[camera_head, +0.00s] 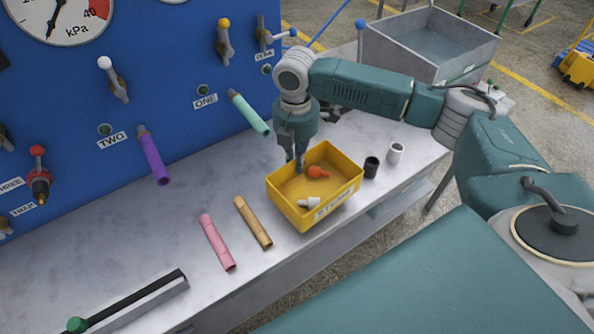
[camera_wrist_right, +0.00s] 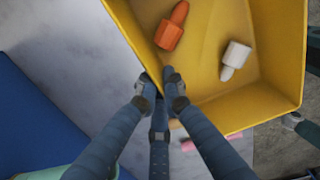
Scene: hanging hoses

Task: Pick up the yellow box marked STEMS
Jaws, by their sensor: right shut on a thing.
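The yellow box (camera_head: 288,208) marked STEMS is at the front right of the grey bench in the head view. Its label is on the near side. In the wrist view my right gripper's fingers (camera_wrist_right: 162,88) meet at the edge of the yellow box (camera_wrist_right: 225,108). I cannot tell whether the box rests on the bench or is slightly raised. My left gripper is not in view.
A black cup (camera_head: 371,167) and a white cup (camera_head: 395,153) stand right of the box. Tan (camera_head: 253,222) and pink (camera_head: 217,242) hoses lie to its left. Purple (camera_head: 153,160) and green (camera_head: 249,113) hoses hang from the blue panel (camera_head: 165,60).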

